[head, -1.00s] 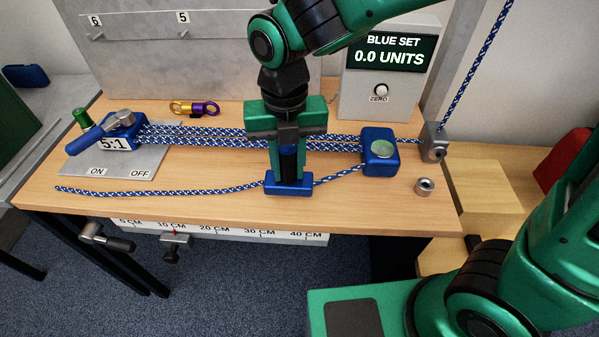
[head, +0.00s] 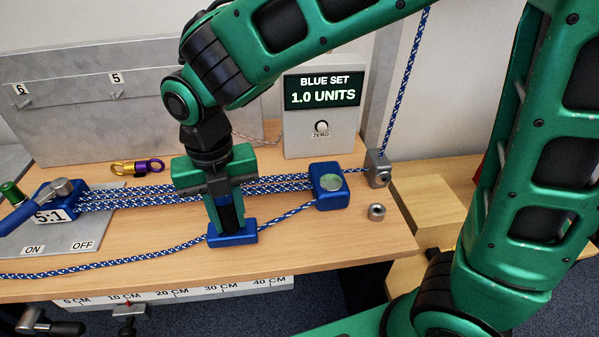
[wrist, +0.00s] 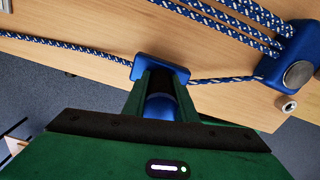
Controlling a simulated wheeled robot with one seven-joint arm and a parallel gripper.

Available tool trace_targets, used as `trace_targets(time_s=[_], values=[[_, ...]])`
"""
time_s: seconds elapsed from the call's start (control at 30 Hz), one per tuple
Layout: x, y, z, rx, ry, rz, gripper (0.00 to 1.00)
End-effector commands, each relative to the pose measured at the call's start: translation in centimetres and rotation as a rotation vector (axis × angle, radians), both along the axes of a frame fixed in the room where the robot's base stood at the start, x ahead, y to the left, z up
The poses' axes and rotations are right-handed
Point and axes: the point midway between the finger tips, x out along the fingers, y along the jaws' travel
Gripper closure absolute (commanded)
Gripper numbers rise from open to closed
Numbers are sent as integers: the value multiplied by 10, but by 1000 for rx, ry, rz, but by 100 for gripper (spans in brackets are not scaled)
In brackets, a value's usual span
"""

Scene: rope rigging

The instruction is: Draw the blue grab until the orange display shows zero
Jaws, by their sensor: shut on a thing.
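The blue grab (head: 243,236) is a small blue block on the blue-white rope (head: 160,252) near the bench's front. My gripper (head: 228,215) points down and is shut on the grab's upright handle. In the wrist view the grab (wrist: 161,68) lies between my fingers, with rope leaving both its sides. The rope runs right to a blue pulley block (head: 328,190). Several strands join that block to the blue 5:1 block (head: 72,200). The display (head: 322,88) reads "BLUE SET 1.0 UNITS" in white on dark. I see no orange display.
A grey box with a ZERO knob (head: 321,127) carries the display. A metal post fitting (head: 378,170) holds the rising rope. A loose metal ring (head: 376,212), gold and purple links (head: 137,167) and a centimetre scale (head: 190,290) are near. The bench front is mostly clear.

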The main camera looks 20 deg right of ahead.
Motion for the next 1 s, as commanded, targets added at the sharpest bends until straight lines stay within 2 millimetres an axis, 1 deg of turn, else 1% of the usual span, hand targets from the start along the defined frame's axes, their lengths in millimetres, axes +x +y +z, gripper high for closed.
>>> trace_targets(time_s=[0.8,0.83,0.9,1.0], values=[[1,-1,1,1,-3,-2,100],[1,-1,1,1,-3,-2,70],[1,-1,1,1,-3,-2,57],[1,-1,1,1,-2,-2,57]])
